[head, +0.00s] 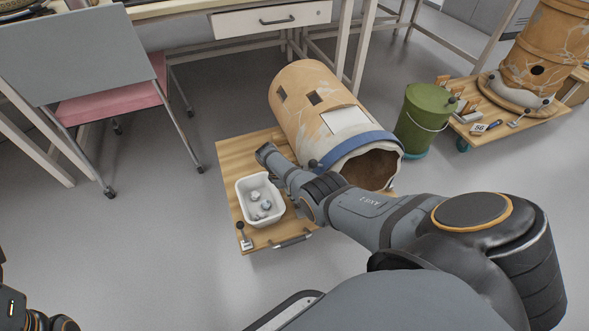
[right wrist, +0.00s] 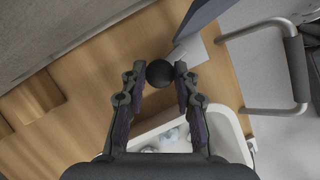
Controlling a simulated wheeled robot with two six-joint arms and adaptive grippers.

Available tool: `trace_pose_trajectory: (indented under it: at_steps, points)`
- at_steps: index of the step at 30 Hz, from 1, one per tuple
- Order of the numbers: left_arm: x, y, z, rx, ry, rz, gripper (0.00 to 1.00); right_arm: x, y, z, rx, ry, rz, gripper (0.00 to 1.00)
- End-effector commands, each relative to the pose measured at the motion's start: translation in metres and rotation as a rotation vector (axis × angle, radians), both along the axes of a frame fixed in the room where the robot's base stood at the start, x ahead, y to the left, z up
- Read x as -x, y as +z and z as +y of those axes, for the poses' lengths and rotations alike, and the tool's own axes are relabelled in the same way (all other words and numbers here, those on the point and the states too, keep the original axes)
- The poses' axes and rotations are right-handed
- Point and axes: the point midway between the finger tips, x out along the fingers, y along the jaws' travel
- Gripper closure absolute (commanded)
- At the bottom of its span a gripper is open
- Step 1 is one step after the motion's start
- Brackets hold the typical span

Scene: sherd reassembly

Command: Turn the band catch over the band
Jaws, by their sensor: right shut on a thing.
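The jar (head: 297,102) lies on its side on a wheeled board, with its broken mouth facing front right. A blue band (head: 355,142) goes around it near the mouth. A dark round knob (head: 313,163), seemingly of the band catch, shows at the band's lower left end. In the right wrist view my right gripper (right wrist: 160,76) is shut on a dark ball knob (right wrist: 161,72), with a finger on each side. The rest of the catch is hidden. In the head view my right arm hides most of that gripper. My left gripper is out of view.
A white tub (head: 243,186) with several small pieces stands on the wooden board (head: 232,153). A small black-knobbed lever (head: 241,230) and a handle (head: 291,240) are at its front edge. A green bucket (head: 421,115), a second cart (head: 530,122) and a chair (head: 105,100) stand around.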

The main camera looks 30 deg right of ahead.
Motion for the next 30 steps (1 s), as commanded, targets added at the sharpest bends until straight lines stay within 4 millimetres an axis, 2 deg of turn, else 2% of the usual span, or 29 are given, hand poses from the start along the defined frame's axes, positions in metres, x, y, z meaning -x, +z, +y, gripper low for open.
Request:
trace_pose_trajectory:
  at_steps: [3, 15, 30]
  points:
    - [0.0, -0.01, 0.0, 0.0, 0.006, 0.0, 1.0, 0.0, -0.003, -0.002, 0.002, -0.091, 0.002, 1.0]
    - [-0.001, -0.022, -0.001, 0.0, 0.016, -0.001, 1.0, 0.0, -0.002, -0.003, 0.002, -0.288, 0.002, 1.0]
    - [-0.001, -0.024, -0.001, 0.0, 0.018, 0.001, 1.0, 0.0, -0.001, -0.003, 0.002, -0.326, 0.002, 1.0]
